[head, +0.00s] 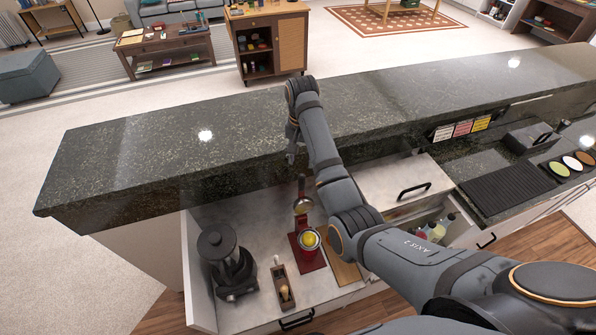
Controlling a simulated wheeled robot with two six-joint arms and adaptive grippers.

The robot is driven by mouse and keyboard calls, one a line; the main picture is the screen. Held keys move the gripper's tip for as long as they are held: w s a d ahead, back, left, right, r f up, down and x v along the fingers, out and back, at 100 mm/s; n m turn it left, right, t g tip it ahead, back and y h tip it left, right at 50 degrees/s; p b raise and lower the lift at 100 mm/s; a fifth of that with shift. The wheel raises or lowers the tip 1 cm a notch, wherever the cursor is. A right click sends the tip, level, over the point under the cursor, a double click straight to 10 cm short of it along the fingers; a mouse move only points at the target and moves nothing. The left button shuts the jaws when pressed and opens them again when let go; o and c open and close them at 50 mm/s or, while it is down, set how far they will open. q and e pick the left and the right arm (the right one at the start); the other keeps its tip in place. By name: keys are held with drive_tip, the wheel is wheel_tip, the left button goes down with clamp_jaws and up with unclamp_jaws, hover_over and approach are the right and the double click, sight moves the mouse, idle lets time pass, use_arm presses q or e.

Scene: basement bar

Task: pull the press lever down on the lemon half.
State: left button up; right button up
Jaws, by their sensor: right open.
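The press (307,259) stands on the lower counter, with a dark red base and a metal cup. The yellow lemon half (309,240) sits in the cup. The press lever (302,187) stands raised behind the cup, its dark handle pointing up. My right arm comes in from the right and bends over the raised bar top. My right gripper (291,156) hangs from it, open, just above and left of the lever's upper end. It looks apart from the lever, though the distance in depth is hard to judge. My left gripper is not in view.
A dark blender or grinder (227,262) stands left of the press. Beside it is a narrow wooden holder (283,286). A wooden board (345,264) lies right of the press. The raised granite bar top (150,150) runs behind. Bottles (437,232) stand to the right.

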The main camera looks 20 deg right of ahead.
sight(302, 175)
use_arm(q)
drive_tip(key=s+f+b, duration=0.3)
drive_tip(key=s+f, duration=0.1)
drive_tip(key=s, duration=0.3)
use_arm(e)
drive_tip(key=s+f, duration=0.2)
drive_tip(key=f, duration=0.2)
drive_tip(key=w+f, duration=0.1)
drive_tip(key=f, duration=0.1)
drive_tip(key=shift+f+p, duration=0.1)
drive_tip(key=shift+p, duration=0.3)
wheel_tip(302, 175, down, 3)
drive_tip(key=shift+w+r+p, duration=0.1)
drive_tip(key=shift+w+p, duration=0.05)
drive_tip(key=shift+p, duration=0.15)
drive_tip(key=shift+f, duration=0.3)
drive_tip(key=shift+s+f, duration=0.15)
drive_tip(key=shift+s, duration=0.1)
drive_tip(key=shift+f, duration=0.1)
drive_tip(key=shift+c, duration=0.5)
drive_tip(key=c, duration=0.7)
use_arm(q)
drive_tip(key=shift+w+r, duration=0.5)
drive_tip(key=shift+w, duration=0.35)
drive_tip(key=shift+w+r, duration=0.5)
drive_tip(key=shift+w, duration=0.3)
use_arm(e)
drive_tip(key=shift+w, duration=0.1)
clamp_jaws()
